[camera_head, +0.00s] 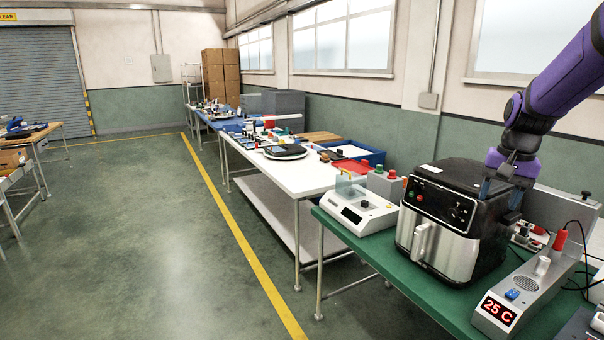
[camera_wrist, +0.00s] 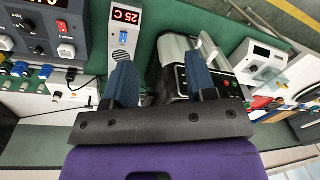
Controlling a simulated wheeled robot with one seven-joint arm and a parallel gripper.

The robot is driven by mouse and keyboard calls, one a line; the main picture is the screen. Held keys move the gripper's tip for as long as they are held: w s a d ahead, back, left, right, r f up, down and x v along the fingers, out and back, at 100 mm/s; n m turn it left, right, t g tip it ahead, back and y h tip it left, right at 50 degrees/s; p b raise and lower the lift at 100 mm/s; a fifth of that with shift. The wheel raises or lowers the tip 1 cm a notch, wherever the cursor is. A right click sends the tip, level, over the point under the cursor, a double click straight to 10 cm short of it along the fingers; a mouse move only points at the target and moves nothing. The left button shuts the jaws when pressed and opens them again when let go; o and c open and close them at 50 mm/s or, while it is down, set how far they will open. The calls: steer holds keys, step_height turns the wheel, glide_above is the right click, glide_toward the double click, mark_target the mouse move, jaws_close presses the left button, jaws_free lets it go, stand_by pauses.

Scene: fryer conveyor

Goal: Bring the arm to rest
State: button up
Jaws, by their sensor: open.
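My gripper (camera_head: 502,190) hangs from my purple arm at the right of the head view, pointing down. It overlaps the back right part of the black and silver air fryer (camera_head: 440,243); I cannot tell whether it touches. In the wrist view my gripper (camera_wrist: 161,76) shows two blue fingers spread apart with nothing held between them. The fryer (camera_wrist: 176,47) lies partly behind the right finger there, with its handle pointing away. Its drawer looks shut in the head view.
The green table (camera_head: 412,296) also bears a white device (camera_head: 359,214) left of the fryer and a grey unit reading 25 C (camera_head: 520,295) to its right. A cabled red-handled tool (camera_head: 559,241) stands behind that unit. Open floor (camera_head: 140,240) lies to the left.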

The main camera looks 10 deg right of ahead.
steer(key=s+a+r+n+t, duration=0.1)
steer(key=s+a+r+n, duration=0.1)
steer(key=s+a+r, duration=0.3)
steer(key=s+a+r+n+t, duration=0.1)
steer(key=s+a+r+n, duration=0.1)
steer(key=s+a, duration=0.45)
steer(key=s+a+n+t, duration=0.2)
steer(key=s+a, duration=0.4)
steer(key=s, duration=0.5)
steer(key=shift+f+n+h, duration=0.25)
steer(key=shift+n+h, duration=0.15)
steer(key=shift+n, duration=0.5)
